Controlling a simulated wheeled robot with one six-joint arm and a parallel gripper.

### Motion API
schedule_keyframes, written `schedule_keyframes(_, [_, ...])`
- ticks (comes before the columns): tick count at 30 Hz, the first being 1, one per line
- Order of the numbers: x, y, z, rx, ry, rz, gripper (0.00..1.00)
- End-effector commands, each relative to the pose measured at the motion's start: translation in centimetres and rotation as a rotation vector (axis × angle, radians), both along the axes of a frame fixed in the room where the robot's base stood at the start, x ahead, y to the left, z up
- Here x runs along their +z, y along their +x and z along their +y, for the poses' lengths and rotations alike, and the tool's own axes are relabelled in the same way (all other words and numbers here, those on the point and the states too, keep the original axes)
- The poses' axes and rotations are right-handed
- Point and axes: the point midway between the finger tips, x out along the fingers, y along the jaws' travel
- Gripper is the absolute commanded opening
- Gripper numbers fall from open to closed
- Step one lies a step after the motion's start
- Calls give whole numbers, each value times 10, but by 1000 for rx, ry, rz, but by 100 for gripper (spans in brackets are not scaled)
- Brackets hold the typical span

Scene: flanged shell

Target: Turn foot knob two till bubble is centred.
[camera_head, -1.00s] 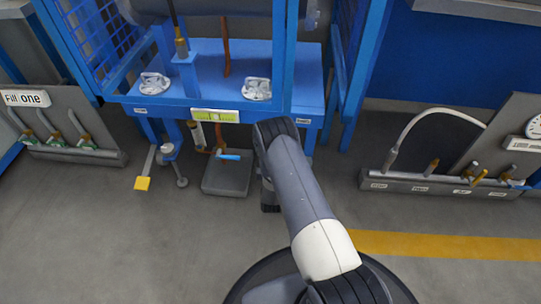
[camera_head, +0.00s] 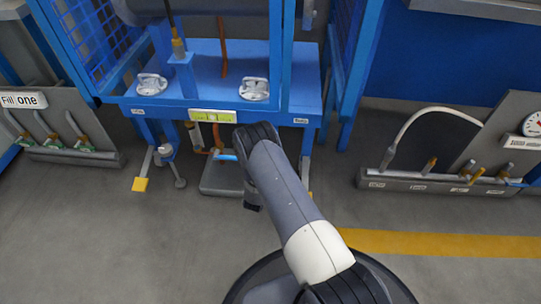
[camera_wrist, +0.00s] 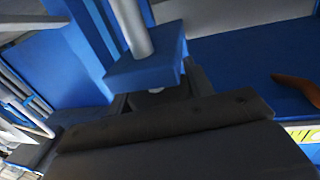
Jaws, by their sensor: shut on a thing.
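In the head view my arm reaches to the blue frame's front right and hides the right foot and my fingertips. In the wrist view my gripper (camera_wrist: 160,105) is shut on a foot knob, mostly hidden behind the dark gripper body. A blue block (camera_wrist: 150,66) with a silver rod (camera_wrist: 132,28) stands just beyond it. The other foot (camera_head: 166,152), with a pale knob, shows under the frame's left side. The yellow-green bubble level (camera_head: 213,115) is on the frame's front edge. It also shows at the wrist view's right edge (camera_wrist: 304,132). The bubble's exact position cannot be read.
Two white round fittings (camera_head: 152,84) (camera_head: 254,89) sit on the blue deck (camera_head: 208,82). Valve panels stand at left (camera_head: 60,125) and right (camera_head: 440,180).

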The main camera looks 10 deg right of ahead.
Motion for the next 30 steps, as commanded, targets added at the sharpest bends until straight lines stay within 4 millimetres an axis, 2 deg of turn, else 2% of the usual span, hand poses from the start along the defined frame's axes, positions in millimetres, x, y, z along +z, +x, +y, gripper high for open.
schedule_keyframes(1, [0,0,0,1,-1,2,26])
schedule_keyframes(2, [0,0,0,1,-2,1,52])
schedule_keyframes(9, [0,0,0,1,-1,0,71])
schedule_keyframes(16, [0,0,0,1,-1,0,71])
schedule_keyframes(20, [1,-8,6,3,0,2,71])
schedule_keyframes(30, [2,-66,36,4,-2,5,71])
